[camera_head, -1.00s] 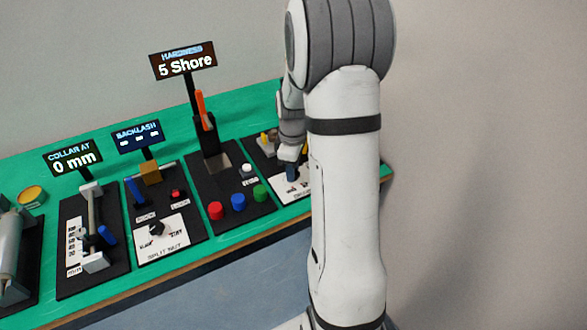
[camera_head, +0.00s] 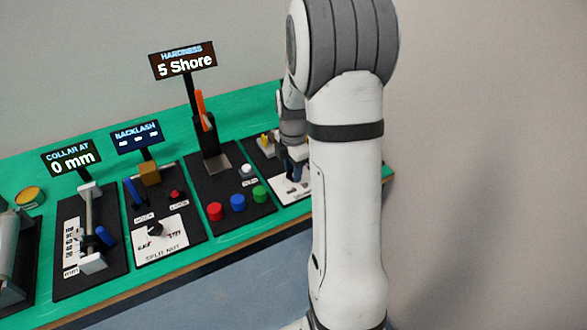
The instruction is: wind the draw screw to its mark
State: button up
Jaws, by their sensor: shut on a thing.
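My gripper (camera_head: 293,165) is low over the white plate (camera_head: 290,190) of the rightmost panel, partly behind my own arm. It is shut on a small part there, which I take to be the draw screw's handle. The fingers hide that part, and its mark cannot be made out. A small yellow piece (camera_head: 265,140) stands at the back of the same panel.
To the left stand the hardness panel with its "5 Shore" display (camera_head: 183,61) and coloured buttons (camera_head: 238,202), the split nut panel (camera_head: 160,240), and the collar panel with its "0 mm" display (camera_head: 71,158).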

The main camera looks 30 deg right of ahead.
jog(key=shift+w+n, duration=0.1)
jog(key=shift+n, duration=0.4)
jog(key=o, duration=1)
jog(key=shift+c, duration=0.2)
jog(key=shift+r, duration=0.1)
notch_tip(320, 180, up, 8)
jog(key=shift+f, duration=0.2)
